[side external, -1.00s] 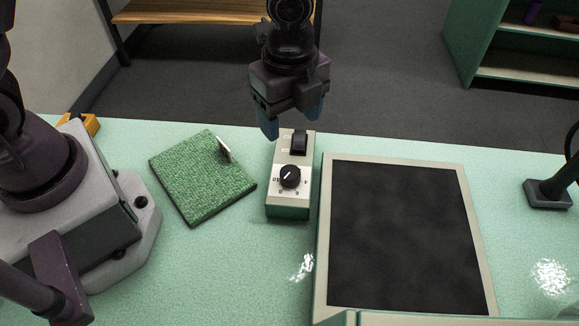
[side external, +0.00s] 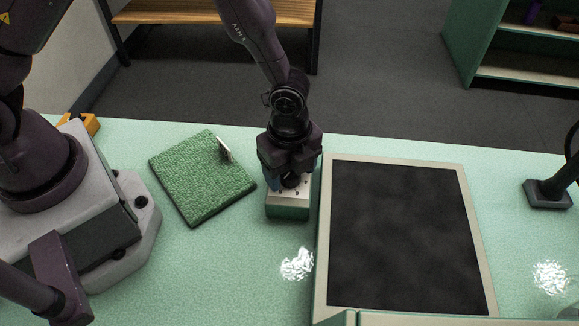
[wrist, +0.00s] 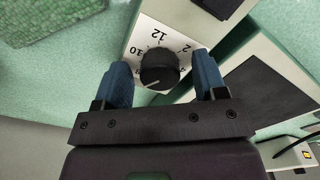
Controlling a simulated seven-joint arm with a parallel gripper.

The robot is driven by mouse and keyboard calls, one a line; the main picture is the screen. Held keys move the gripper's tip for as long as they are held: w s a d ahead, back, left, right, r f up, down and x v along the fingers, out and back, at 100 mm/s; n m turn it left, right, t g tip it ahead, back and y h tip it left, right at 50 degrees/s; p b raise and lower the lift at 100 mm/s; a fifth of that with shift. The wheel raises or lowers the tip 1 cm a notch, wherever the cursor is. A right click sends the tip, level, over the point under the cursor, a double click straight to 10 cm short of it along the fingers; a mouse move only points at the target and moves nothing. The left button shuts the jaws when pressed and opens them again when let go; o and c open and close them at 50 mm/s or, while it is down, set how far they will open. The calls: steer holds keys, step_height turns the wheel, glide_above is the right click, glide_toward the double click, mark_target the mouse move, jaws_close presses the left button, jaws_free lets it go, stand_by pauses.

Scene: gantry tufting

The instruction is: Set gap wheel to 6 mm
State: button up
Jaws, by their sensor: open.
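The gap wheel (wrist: 158,70) is a round black knob with a pale pointer line, on the white numbered face (wrist: 160,35) of a small box (side external: 288,210). In the wrist view I read 12, 10 and 2 on the face. My gripper (side external: 290,180) is low over the box and points down. In the wrist view its two blue fingers (wrist: 162,62) stand open on either side of the wheel, with gaps visible between them and it.
A black panel in a pale frame (side external: 322,240) stands close to the right of the box. A green tufted square (side external: 200,180) with a small upright pale tag (side external: 225,149) lies to the left. The mint table is clear in front of the box.

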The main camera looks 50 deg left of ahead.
steer(key=c, duration=0.9)
steer(key=shift+n, duration=0.3)
steer(key=n, duration=1.1)
steer(key=shift+s, duration=0.1)
steer(key=o, duration=0.9)
